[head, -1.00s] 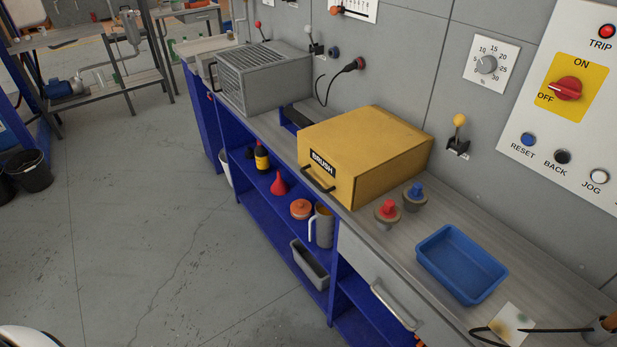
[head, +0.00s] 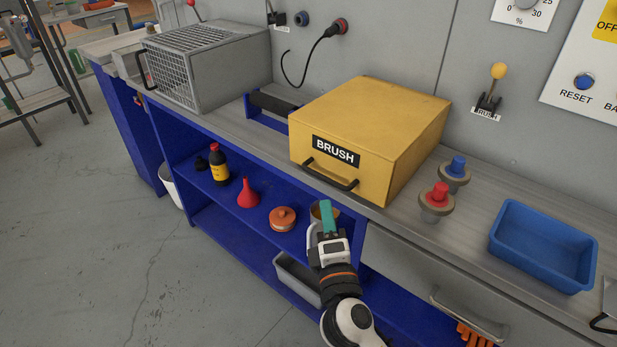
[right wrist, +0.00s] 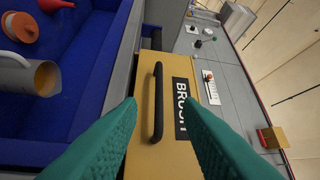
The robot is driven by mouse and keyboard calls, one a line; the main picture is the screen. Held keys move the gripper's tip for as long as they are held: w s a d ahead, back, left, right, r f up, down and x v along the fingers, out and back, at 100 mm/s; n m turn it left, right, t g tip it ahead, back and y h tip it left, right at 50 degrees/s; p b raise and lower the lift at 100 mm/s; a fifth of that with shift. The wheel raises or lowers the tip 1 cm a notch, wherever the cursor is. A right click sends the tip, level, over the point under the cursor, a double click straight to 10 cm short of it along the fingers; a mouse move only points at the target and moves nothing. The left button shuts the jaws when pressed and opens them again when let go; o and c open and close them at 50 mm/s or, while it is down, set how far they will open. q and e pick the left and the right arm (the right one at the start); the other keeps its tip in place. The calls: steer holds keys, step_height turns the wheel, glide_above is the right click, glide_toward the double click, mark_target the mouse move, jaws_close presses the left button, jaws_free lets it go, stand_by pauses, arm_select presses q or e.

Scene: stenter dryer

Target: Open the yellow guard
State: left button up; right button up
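The yellow guard (head: 368,130) is a box with a "BRUSH" label, sitting on the grey bench top. It appears shut. Its black bar handle (head: 330,174) is low on the front face. In the right wrist view the handle (right wrist: 157,102) lies ahead, between and beyond the fingers. My right gripper (head: 327,216) is in front of the bench, below the handle and apart from it. In the right wrist view its two green fingers (right wrist: 160,125) are spread, with nothing between them. My left gripper is not in view.
A red knob (head: 438,197) and a blue knob (head: 456,170) stand right of the guard, with a blue tray (head: 543,245) beyond. A grey mesh guard (head: 205,65) stands left. A mug (right wrist: 30,75) and red funnel (head: 248,193) are on the shelf below.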

mark_target(321, 174)
steer(key=x, duration=1.1)
steer(key=shift+w+f, duration=0.1)
jaws_close()
